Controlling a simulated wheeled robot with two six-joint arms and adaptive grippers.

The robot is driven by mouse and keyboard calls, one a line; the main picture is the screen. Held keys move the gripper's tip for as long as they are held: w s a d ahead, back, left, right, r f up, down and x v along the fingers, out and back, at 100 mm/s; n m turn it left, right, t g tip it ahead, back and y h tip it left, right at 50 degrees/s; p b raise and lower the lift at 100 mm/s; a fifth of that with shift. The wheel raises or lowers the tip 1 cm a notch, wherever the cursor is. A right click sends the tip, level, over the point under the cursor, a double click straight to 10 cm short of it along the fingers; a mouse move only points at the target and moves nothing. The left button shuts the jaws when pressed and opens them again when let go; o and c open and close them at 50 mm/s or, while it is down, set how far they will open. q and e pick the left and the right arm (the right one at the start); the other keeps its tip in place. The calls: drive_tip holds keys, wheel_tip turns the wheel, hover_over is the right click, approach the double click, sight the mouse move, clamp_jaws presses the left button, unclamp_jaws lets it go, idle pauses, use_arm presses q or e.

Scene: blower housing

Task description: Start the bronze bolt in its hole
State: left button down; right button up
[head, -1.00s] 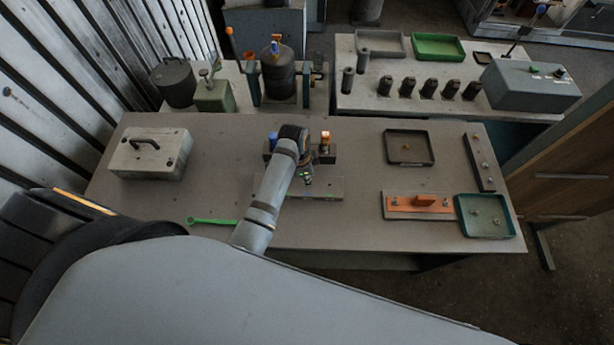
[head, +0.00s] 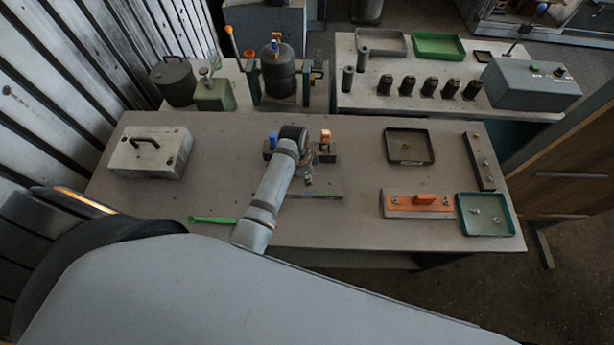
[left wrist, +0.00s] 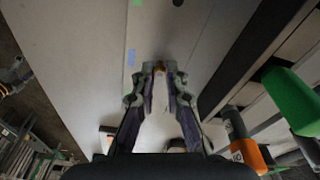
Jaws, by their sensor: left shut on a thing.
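My left gripper (left wrist: 158,72) is shut on the bronze bolt (left wrist: 159,67), whose small end shows between the fingertips in the left wrist view. A pale flat surface lies beyond the tips. In the head view my left gripper (head: 308,178) is over the grey plate (head: 328,187) in the middle of the bench, and my arm hides much of it. I cannot tell which hole is the bolt's, or whether the bolt touches the plate. My right gripper is not in view.
Blue (head: 272,140) and orange (head: 325,136) upright parts stand behind the plate. A green wrench (head: 212,220) and a grey box (head: 150,153) are to the left. A dark tray (head: 431,161), an orange-topped block (head: 398,213) and a teal tray (head: 510,234) are to the right.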

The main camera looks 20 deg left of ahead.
use_arm(q)
drive_tip(key=shift+s+f, duration=0.1)
drive_tip(key=shift+f, duration=0.15)
idle(0.3)
drive_tip(key=c, duration=1.3)
unclamp_jaws()
drive_tip(key=shift+o, duration=0.5)
drive_tip(key=o, duration=0.4)
drive_tip(key=shift+r, duration=4)
